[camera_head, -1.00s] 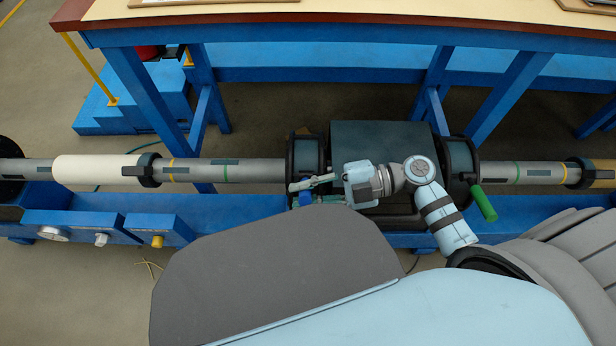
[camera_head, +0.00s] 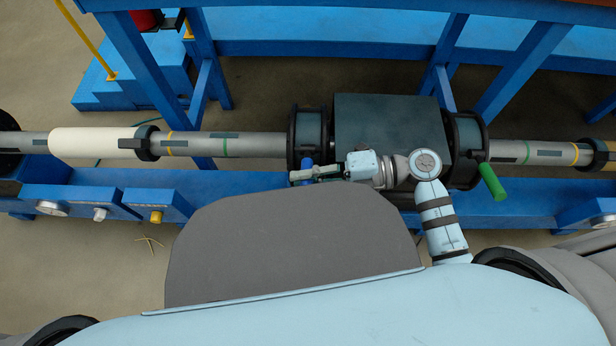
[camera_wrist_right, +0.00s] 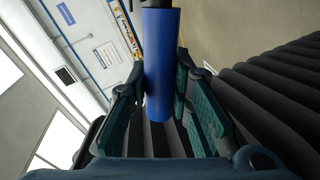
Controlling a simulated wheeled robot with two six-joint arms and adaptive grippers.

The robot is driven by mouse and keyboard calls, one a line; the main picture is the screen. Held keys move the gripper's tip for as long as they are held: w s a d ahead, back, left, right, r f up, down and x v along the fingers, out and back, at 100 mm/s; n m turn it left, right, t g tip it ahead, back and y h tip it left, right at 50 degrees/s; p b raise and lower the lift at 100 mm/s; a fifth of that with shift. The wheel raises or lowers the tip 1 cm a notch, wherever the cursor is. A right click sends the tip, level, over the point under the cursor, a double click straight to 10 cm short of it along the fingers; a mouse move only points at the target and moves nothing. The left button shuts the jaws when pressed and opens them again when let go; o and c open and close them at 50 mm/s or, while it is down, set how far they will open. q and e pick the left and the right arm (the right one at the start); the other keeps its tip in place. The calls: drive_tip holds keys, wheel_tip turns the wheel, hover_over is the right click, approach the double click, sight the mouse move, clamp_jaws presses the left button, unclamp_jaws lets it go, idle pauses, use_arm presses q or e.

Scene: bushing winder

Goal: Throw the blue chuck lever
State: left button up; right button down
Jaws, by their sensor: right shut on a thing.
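The blue chuck lever (camera_head: 301,166) shows only in part in the head view, at the chuck ring left of the dark housing. In the right wrist view its blue cylindrical grip (camera_wrist_right: 158,65) stands between the two finger pads. My right gripper (camera_head: 316,173) is shut on the lever; it also fills the lower part of the right wrist view (camera_wrist_right: 160,110). The chuck ring (camera_head: 308,140) is black and sits around the grey shaft. My left gripper is not in view.
A green lever (camera_head: 492,182) hangs at the right chuck. The dark housing (camera_head: 388,122) stands between the chucks. A white sleeve (camera_head: 95,142) is on the shaft at left. Gauge and knobs (camera_head: 100,213) sit on the blue front rail. A blue bench (camera_head: 330,48) stands behind.

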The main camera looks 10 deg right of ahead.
drive_tip(key=shift+f, duration=0.1)
drive_tip(key=c, duration=1.4)
unclamp_jaws()
drive_tip(key=v, duration=1.2)
